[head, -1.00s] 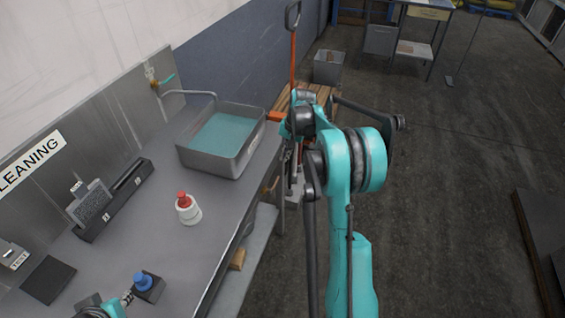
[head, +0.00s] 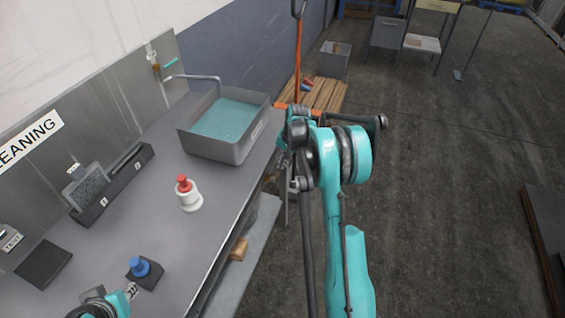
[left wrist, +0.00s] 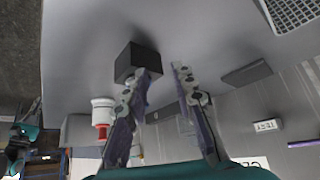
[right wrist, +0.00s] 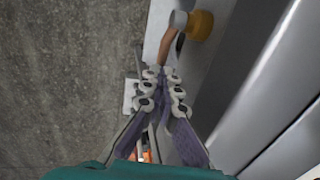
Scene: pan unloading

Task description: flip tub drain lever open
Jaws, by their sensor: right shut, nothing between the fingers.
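The grey tub (head: 245,150) with teal water stands at the far end of the bench. In the right wrist view a copper-coloured lever (right wrist: 166,46) hangs from a round brass fitting (right wrist: 201,25) beside the bench's metal side. My right gripper (right wrist: 166,72) is shut and empty, its fingertips just at the lever's lower end; I cannot tell whether they touch. In the head view its fingers are small and partly hidden beside the bench edge below the tub. My left gripper (left wrist: 163,69) is open and empty over the near bench, beside a black block (left wrist: 138,62).
A red-topped white bottle (head: 189,195) and a blue knob on a black base (head: 145,272) stand on the bench (head: 165,235). A wooden pallet (head: 325,92) and a grey bin (head: 333,62) lie beyond.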

